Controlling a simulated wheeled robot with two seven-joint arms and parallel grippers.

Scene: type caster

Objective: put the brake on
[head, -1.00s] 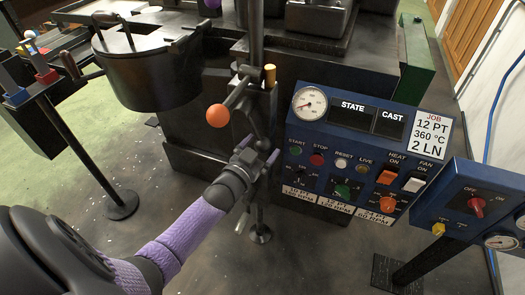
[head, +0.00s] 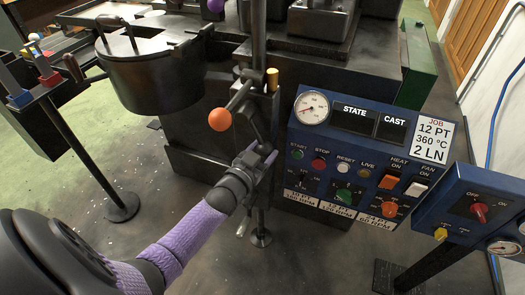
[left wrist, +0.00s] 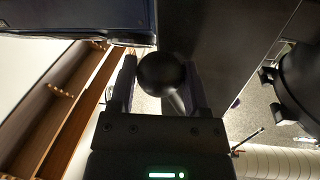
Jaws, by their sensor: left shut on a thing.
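My left gripper (head: 261,154) comes in from the left in the head view and reaches the lower front of the dark machine. In the left wrist view, my left gripper (left wrist: 160,85) is shut on a black ball knob (left wrist: 160,72), which sits between its two fingers. A dark stem runs down from the knob. In the head view the knob is mostly hidden by the gripper, and a dark lever arm (head: 251,120) shows just above it. No label shows which part is the brake. My right gripper is not in view.
A lever with an orange ball (head: 220,120) stands just above my left gripper. A blue control panel (head: 335,150) is close on its right, with a second blue box (head: 455,205) beyond. A round dark pot (head: 150,75) and red and blue levers (head: 45,75) are left.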

